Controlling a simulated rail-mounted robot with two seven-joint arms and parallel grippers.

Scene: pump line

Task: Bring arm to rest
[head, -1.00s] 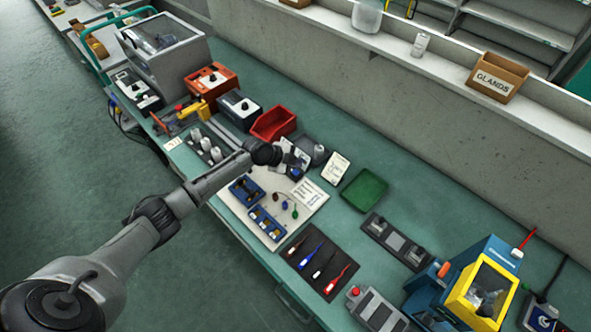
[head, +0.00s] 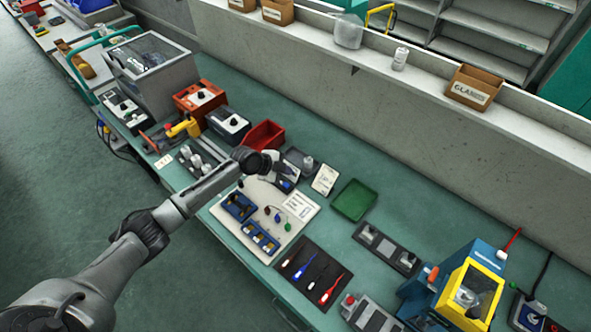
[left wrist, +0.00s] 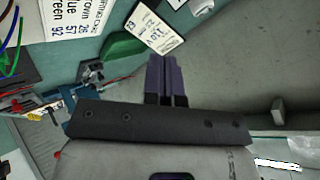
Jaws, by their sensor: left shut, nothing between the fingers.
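My left arm reaches in from the lower left in the head view. Its gripper (head: 286,180) is over the bench behind the white board, in front of the red bin. In the left wrist view the two dark fingers (left wrist: 168,82) are together with nothing between them. My right gripper is not in either view.
The green bench (head: 400,205) holds a white board (head: 225,222) with blue blocks, a dark mat (head: 300,285) with screwdrivers, a green tray (head: 353,200), a red bin (head: 262,137) and a blue and yellow machine (head: 465,290). A concrete wall (head: 400,140) stands behind.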

